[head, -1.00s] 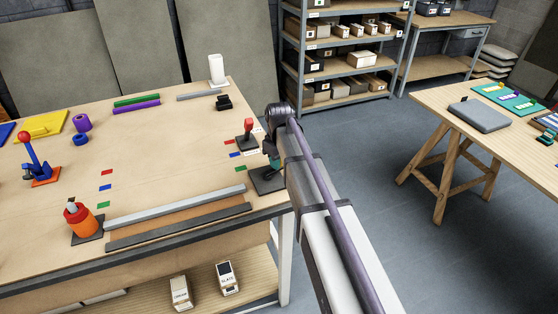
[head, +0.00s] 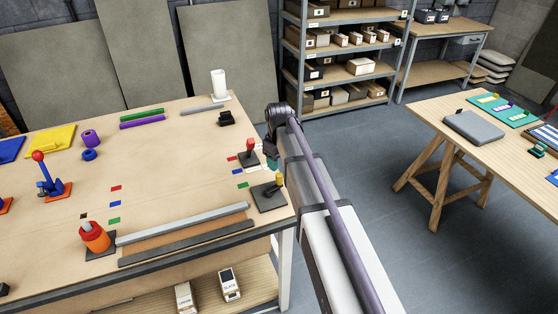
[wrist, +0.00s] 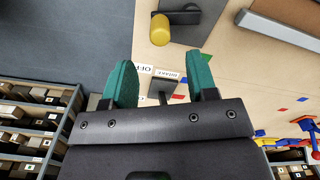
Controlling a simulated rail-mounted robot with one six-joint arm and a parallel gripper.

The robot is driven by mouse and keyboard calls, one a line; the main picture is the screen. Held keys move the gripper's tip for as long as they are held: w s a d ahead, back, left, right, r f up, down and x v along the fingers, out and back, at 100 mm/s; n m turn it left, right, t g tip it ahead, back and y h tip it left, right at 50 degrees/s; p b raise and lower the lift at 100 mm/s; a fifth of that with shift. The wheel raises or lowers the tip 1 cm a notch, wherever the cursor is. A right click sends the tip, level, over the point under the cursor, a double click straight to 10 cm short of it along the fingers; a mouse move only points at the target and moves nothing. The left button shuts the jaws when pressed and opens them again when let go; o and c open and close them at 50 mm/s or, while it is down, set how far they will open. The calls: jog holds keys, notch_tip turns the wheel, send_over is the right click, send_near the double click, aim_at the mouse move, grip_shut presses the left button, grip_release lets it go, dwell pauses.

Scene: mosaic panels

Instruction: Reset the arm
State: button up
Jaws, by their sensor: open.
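My gripper (head: 271,158) has teal fingers and hangs at the right end of the wooden workbench (head: 160,165), beside a red-knobbed lever (head: 249,147) on a dark base. In the wrist view my gripper (wrist: 163,75) is open, its two teal fingers wide apart. No held object shows between them. White labels, one reading OFF (wrist: 145,69), lie on the bench beyond the fingers. A yellow knob (head: 279,180) on a dark plate (head: 266,198) is close by. The yellow knob also shows ahead of the fingers in the wrist view (wrist: 160,28).
The bench holds a grey bar (head: 180,223), an orange cylinder (head: 95,237), a blue lever with a red ball (head: 45,175) and small coloured tiles. Shelves (head: 345,60) stand behind. A second table (head: 460,155) is at the right, with open floor between.

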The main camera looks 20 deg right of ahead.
notch_tip(320, 180, up, 2)
jog(key=shift+r+p, duration=0.25)
jog(key=shift+p, duration=0.2)
jog(key=shift+f, duration=0.1)
jog(key=s+a+f+m+b, duration=0.2)
jog(key=s+f+b, duration=0.1)
jog(key=s, duration=0.8)
jog(key=s+a+f+m+b, duration=0.2)
jog(key=s+f+m+b, duration=0.1)
jog(key=s, duration=0.7)
jog(key=shift+s+a+f+m+b, duration=0.3)
jog(key=shift+s+a+f+b, duration=0.1)
jog(key=shift+f+b, duration=0.35)
jog(key=shift+c, duration=0.2)
